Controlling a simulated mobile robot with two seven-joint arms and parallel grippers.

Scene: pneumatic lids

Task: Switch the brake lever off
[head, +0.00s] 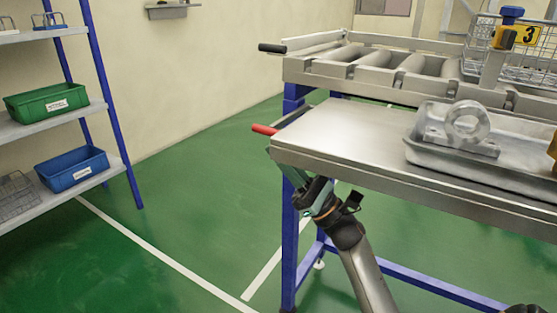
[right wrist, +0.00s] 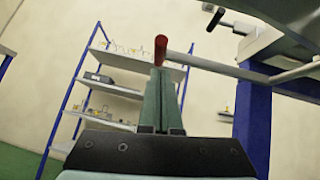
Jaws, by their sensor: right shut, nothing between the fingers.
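A lever with a red grip (head: 264,129), which looks like the brake lever, sticks out at the left end of the steel table, just under its top. Its red grip also shows in the right wrist view (right wrist: 161,49), on a thin metal rod running off to the right. My right gripper (head: 287,169) is below the table's left corner, a little below the red grip. Its green fingers (right wrist: 160,95) are shut and empty, with their tips close to the red grip; I cannot tell whether they touch. My left gripper is not in view.
The steel table (head: 340,135) has blue legs and carries a metal tray (head: 480,170) with a ringed metal part (head: 462,128). Behind it is a roller conveyor (head: 385,68) with a black-gripped lever (head: 272,48). A shelf (head: 70,119) with bins stands left. Green floor between is clear.

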